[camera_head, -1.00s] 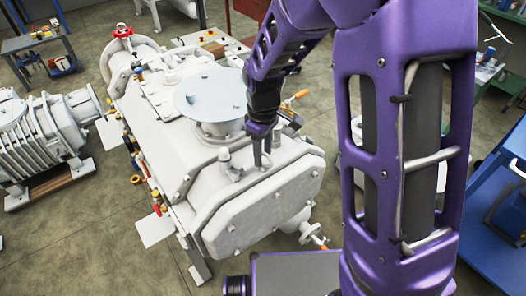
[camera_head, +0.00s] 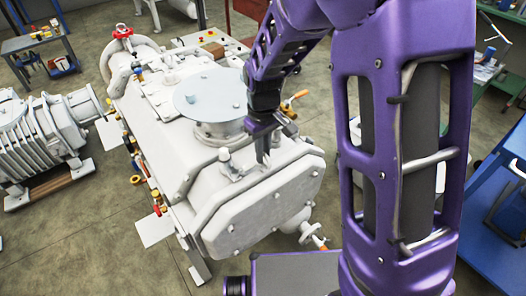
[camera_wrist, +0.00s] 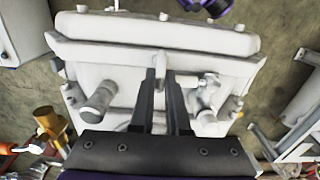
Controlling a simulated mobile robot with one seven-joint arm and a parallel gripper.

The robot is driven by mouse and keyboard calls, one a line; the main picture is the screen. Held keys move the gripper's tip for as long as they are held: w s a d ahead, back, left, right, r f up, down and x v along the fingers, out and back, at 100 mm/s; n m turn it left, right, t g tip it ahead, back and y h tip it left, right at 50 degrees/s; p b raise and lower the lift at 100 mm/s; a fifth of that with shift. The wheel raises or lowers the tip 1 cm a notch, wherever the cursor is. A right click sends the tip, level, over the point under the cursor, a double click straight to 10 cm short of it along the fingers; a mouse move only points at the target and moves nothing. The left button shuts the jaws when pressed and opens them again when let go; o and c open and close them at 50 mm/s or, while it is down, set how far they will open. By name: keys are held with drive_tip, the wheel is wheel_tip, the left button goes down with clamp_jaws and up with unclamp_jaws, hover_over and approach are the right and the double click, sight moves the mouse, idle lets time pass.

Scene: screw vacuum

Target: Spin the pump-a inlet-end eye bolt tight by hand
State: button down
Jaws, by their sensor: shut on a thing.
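Pump-a is the large pale-grey pump (camera_head: 240,195) in the middle of the head view, with an octagonal end cover facing the front. My gripper (camera_head: 262,157) points down at the top edge of the pump near that cover. In the wrist view my gripper (camera_wrist: 161,80) has its two dark fingers close together around the small pale eye bolt (camera_wrist: 160,63). It is shut on the bolt, and the fingers hide most of it. The bolt stands at the pump's edge; how far it is seated I cannot tell.
A round blue-grey plate (camera_head: 210,95) covers the port just behind my gripper. A short capped stub (camera_head: 225,156) stands to its left. Another ribbed pump (camera_head: 45,135) is at the left, and a blue cart (camera_head: 495,215) at the right.

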drive_tip(key=c, duration=0.9)
unclamp_jaws()
wheel_tip(320, 180, up, 17)
drive_tip(key=p, duration=0.1)
drive_tip(key=shift+r+p, duration=0.2)
drive_tip(key=shift+p, duration=0.2)
